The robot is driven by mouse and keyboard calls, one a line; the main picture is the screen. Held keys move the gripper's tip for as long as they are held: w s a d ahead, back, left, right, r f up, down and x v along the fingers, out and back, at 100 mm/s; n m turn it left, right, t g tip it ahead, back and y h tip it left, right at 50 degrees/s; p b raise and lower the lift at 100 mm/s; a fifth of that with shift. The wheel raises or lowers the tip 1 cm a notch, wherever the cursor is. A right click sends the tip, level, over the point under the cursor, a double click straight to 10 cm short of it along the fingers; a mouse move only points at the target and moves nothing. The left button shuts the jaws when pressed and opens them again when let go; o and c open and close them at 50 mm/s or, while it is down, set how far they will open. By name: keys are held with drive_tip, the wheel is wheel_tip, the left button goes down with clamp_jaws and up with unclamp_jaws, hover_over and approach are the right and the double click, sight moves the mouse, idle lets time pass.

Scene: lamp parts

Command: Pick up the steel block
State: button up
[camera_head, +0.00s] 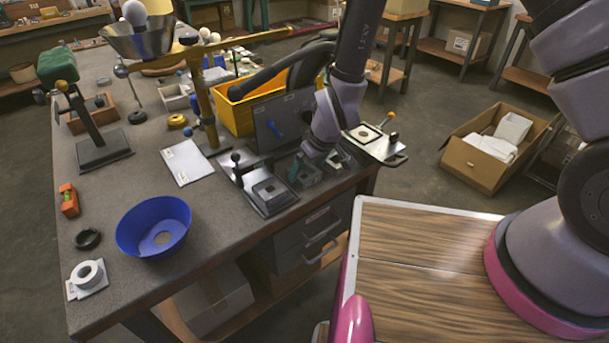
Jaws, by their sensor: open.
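My gripper (314,157) is at the front right edge of the workbench, pointing down, open. Its fingers are small and partly hidden by the wrist. A grey metal-looking block (309,176) sits right under and beside the fingers; I cannot tell whether they touch it. A second grey square block or plate (268,190) rests on a dark base with an upright black-knobbed lever, left of my gripper. I cannot tell for sure which of the two is the steel block.
The workbench (105,210) also holds a blue bowl (153,228), a yellow bin (237,112), a dark upright panel (283,122) close behind my gripper and a brass lamp stand (203,105). A plate with a knobbed lever (376,143) lies to the right. Bare bench shows around the bowl.

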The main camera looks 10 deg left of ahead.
drive_tip(key=shift+x, duration=0.75)
drive_tip(key=shift+a, duration=0.1)
clamp_jaws()
drive_tip(key=shift+r, duration=0.1)
